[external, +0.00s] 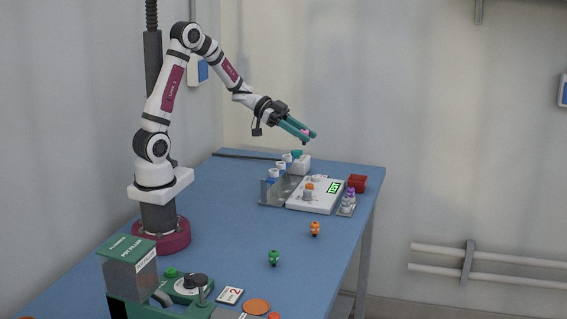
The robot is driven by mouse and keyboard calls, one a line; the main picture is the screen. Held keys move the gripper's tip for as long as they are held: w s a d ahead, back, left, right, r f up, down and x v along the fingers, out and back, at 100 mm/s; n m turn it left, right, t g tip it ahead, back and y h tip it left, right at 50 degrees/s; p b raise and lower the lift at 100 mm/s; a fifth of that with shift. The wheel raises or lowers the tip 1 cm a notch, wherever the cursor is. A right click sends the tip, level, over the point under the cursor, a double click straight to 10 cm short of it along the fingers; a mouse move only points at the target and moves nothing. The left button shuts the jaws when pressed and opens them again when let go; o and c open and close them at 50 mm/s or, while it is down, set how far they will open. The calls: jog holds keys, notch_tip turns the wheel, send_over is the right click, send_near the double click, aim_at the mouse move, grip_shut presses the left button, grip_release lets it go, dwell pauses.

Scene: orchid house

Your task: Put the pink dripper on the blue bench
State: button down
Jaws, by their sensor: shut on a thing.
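My gripper (309,135) has teal fingers and is up in the air above the far end of the bench. It is shut on the pink dripper (306,133), a small pink thing that shows only in part between the fingertips. The blue bench (220,225) runs from the near left to the far right, under my arm's base. The dripper is well above the bench top and apart from it, over the area of the white tester and the small pots.
A white tester (318,201) with a green display, a metal rack (271,192) with white cups and a red box (357,182) crowd the far end. An orange dripper (315,228) and a green dripper (273,257) stand nearer. A pot filler (130,265) is at front. The bench middle is clear.

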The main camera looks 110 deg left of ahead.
jog(key=shift+n+y, duration=0.3)
jog(key=shift+n, duration=0.1)
jog(key=s+a+f, duration=0.3)
jog(key=s+a, duration=0.1)
jog(key=a, duration=0.1)
jog(key=s+a+f, duration=0.4)
jog(key=a, duration=0.1)
jog(key=s+a+f, duration=0.4)
jog(key=a, duration=0.1)
jog(key=shift+s+a, duration=0.1)
jog(key=shift+a, duration=0.1)
notch_tip(320, 180, down, 4)
jog(key=shift+r, duration=0.25)
jog(key=c, duration=0.6)
grip_release()
jog(key=shift+f, duration=0.1)
